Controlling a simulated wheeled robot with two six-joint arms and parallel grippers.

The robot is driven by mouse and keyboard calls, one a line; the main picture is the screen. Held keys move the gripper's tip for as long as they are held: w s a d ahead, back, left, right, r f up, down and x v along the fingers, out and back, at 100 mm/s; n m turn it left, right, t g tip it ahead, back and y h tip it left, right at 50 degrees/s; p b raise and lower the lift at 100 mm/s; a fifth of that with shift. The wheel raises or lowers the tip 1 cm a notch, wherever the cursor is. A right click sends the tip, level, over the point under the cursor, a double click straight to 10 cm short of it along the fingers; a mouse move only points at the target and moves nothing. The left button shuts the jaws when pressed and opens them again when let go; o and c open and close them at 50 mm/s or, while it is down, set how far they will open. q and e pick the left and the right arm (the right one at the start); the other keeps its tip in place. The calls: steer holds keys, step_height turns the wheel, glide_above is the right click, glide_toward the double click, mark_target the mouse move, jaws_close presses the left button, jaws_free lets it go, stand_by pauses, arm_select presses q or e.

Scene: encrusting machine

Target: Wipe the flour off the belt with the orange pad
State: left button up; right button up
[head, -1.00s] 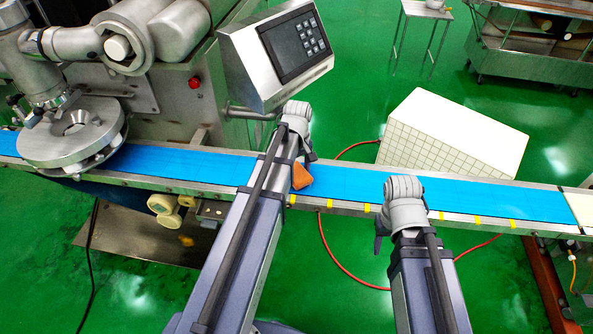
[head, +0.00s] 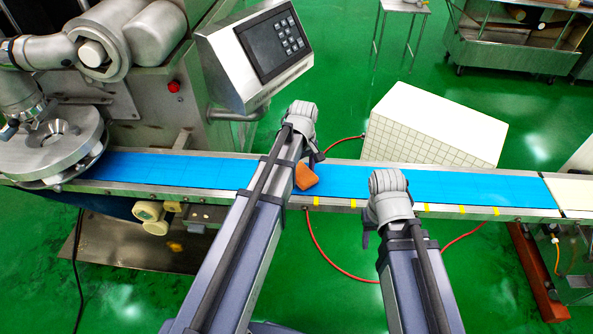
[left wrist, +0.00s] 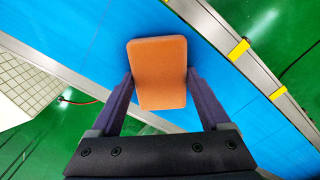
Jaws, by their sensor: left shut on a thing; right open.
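The blue belt (head: 440,187) runs across the head view from left to right. The orange pad (head: 306,177) is at the belt's front half, beside my left gripper (head: 305,160). In the left wrist view the orange pad (left wrist: 158,72) sits between the two fingers of my left gripper (left wrist: 160,92), which is shut on it. The pad is over the belt; I cannot tell if it touches. My right gripper (head: 368,236) is open and empty near the belt's front rail, its fingers mostly hidden by its wrist. No flour can be made out on the belt.
The encrusting machine's round metal head (head: 55,145) stands over the belt at the left. A control panel (head: 258,52) overhangs behind the belt. A white tiled box (head: 435,130) stands behind it. Yellow marks (head: 390,206) line the front rail.

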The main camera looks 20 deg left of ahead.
mark_target(321, 179)
arm_select(q)
steer(key=shift+w+d, duration=0.25)
steer(key=shift+d, duration=0.7)
steer(key=shift+w+d, duration=0.2)
steer(key=shift+d, duration=0.8)
steer(key=shift+w+d, duration=0.25)
steer(key=shift+d, duration=0.7)
steer(key=shift+f, duration=0.15)
steer(key=shift+a, duration=0.1)
steer(key=shift+s+a, duration=0.25)
steer(key=shift+a, duration=0.75)
steer(key=shift+s+a, duration=0.25)
steer(key=shift+a, duration=0.7)
steer(key=shift+s+a, duration=0.25)
steer(key=shift+a, duration=0.75)
steer(key=shift+s+a, duration=0.25)
steer(key=shift+a, duration=0.75)
